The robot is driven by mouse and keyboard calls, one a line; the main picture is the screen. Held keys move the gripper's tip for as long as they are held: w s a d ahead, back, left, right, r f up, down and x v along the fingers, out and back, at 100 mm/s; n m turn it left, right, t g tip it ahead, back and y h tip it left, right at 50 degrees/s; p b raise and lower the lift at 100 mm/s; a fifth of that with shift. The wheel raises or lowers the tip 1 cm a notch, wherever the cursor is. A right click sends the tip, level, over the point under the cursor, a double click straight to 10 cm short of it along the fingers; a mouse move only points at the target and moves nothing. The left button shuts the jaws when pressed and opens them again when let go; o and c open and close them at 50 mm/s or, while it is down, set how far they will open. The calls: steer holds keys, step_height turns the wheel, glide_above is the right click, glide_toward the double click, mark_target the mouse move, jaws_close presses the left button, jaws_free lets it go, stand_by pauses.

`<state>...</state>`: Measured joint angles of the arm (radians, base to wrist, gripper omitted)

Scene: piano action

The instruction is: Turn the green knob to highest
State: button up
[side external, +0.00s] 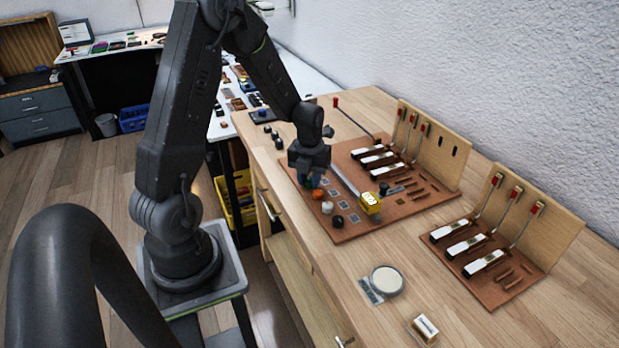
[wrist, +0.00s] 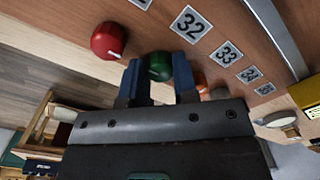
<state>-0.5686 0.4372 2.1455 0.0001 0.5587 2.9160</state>
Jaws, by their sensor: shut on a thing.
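The green knob (wrist: 160,66) sits on the brown board (wrist: 222,25), between the two blue fingers of my gripper (wrist: 158,82) in the wrist view. The fingers are shut on it, one on each side, and the right finger covers part of it. The knob's pointer and exact setting cannot be made out. In the side view my gripper (side external: 310,180) is low over the left edge of the board (side external: 352,230), and the green knob is hidden there.
A red knob (wrist: 108,40) is left of my fingers, and an orange knob (wrist: 201,83) is close on the right. White (side external: 327,208) and black (side external: 338,221) knobs follow in the row. Numbered plates (wrist: 190,24) run beside them. A yellow block (side external: 370,203) and key mechanisms (side external: 378,158) stand farther right.

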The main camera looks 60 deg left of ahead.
mark_target(309, 180)
steer(key=o, duration=0.9)
steer(key=shift+o, duration=0.2)
step_height(309, 180, up, 14)
steer(key=shift+f, duration=0.1)
steer(key=s+d+r+n+t, duration=0.2)
steer(key=s+d+r+n, duration=0.2)
steer(key=d+n, duration=0.6)
steer(key=s+d+r+n+t, duration=0.3)
steer(key=s+d+n, duration=0.5)
steer(key=n, duration=0.9)
steer(key=shift+d+r+t, duration=0.3)
steer(key=shift+d+r, duration=0.4)
steer(key=shift+d, duration=0.25)
